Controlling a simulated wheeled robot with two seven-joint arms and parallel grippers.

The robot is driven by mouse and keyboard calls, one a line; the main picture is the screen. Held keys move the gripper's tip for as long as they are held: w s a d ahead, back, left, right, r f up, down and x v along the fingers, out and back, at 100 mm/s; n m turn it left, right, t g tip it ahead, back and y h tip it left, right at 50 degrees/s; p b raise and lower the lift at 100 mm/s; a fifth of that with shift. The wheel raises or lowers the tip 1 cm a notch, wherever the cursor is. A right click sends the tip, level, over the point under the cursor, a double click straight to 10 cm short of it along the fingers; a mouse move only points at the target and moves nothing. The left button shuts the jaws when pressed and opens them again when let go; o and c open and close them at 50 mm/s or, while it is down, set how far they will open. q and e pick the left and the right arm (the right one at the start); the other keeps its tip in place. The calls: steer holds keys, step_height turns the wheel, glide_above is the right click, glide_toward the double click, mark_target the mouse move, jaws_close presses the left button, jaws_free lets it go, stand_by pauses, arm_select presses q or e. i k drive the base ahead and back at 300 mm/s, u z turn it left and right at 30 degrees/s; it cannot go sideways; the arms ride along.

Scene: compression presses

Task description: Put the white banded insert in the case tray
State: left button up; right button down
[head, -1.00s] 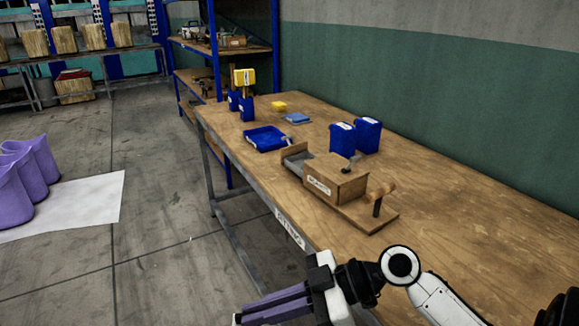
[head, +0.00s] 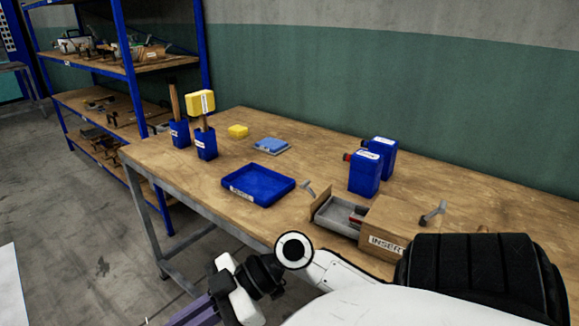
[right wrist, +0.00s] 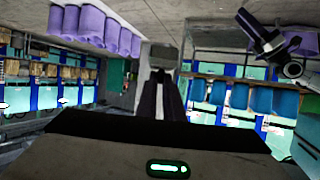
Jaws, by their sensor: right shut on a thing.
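A wooden box (head: 385,238) marked "INSER" has an open grey drawer (head: 322,213) with something reddish inside. Blue containers (head: 364,172) stand behind it.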

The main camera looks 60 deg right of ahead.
mark_target(338, 216)
steer(key=i, duration=1.95)
steer(key=z, duration=3.15)
